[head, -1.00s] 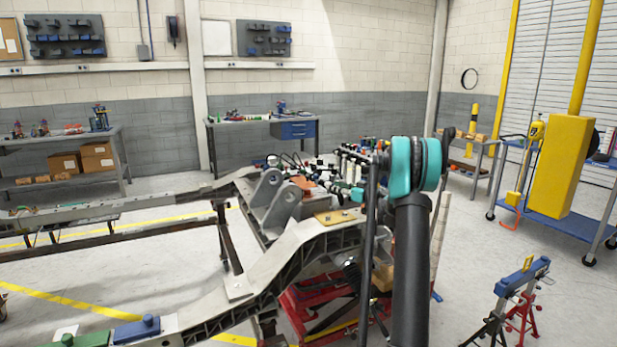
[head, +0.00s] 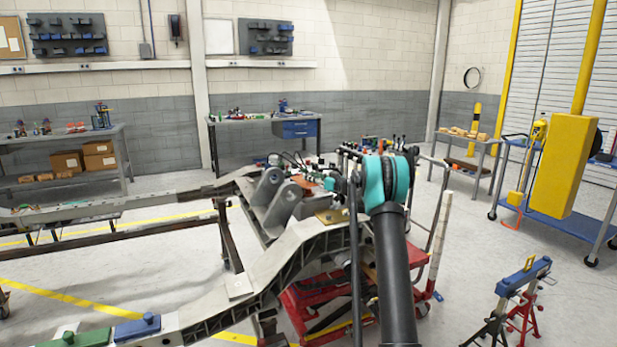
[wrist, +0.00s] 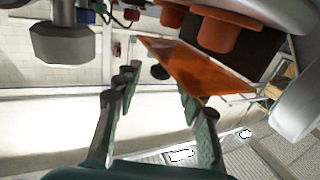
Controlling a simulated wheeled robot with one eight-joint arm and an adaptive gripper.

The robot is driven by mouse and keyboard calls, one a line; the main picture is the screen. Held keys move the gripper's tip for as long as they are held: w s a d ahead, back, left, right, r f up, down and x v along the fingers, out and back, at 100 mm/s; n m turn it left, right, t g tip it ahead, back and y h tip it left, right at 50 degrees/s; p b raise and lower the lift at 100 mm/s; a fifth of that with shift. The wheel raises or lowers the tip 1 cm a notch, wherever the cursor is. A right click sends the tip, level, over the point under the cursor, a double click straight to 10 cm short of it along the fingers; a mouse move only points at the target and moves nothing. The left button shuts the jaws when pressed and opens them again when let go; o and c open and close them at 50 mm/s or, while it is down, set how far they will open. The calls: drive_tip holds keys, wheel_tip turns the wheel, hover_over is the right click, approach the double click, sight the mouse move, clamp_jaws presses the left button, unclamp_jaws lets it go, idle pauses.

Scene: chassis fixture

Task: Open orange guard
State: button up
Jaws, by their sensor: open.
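The orange guard (wrist: 195,72) is a flat, see-through orange panel in the upper middle of the wrist view. Its lower edge slants down to the right, and rounded orange-brown parts (wrist: 228,33) sit above it. My gripper (wrist: 157,80) is open, its two fingers pointing up the picture toward the guard. The right finger's tip is close to the guard's lower left edge; I cannot tell whether they touch. In the head view a small orange patch (head: 308,184) shows among the parts on the chassis, and my arm hides much there.
The grey chassis frame (head: 290,252) runs across the head view, with upright brackets (head: 283,208). A red lift (head: 310,308) stands under it. In the wrist view a dark grey block (wrist: 62,43) hangs at the upper left, and pale rounded parts (wrist: 300,105) crowd the right.

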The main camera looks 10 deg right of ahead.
drive_tip(key=shift+x, duration=1.25)
drive_tip(key=shift+c, duration=0.4)
clamp_jaws()
